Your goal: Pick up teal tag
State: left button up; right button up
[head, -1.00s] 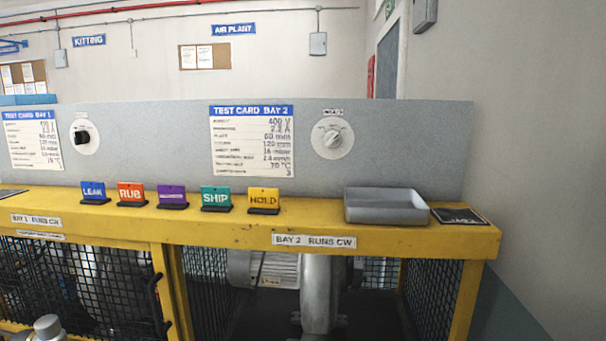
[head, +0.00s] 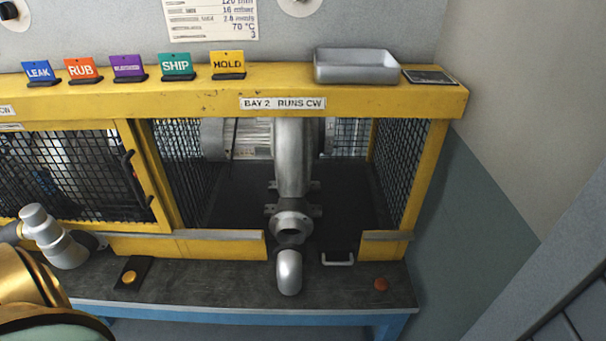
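The teal tag (head: 176,64) reads SHIP and stands upright in a dark holder on the yellow top rail. It is between the purple tag (head: 128,66) and the yellow HOLD tag (head: 228,63). Neither gripper shows in the head view. A gold and pale green rounded part at the lower left corner seems to be mine, but no fingers show on it.
An orange RUB tag (head: 83,69) and a blue LEAK tag (head: 40,72) stand further left on the yellow rail (head: 180,99). A grey tray (head: 357,66) sits at its right. Below are a blower (head: 292,165) in a mesh cage and a dark bench (head: 205,287).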

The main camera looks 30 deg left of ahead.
aim_at(175, 66)
jog(key=u, duration=1.75)
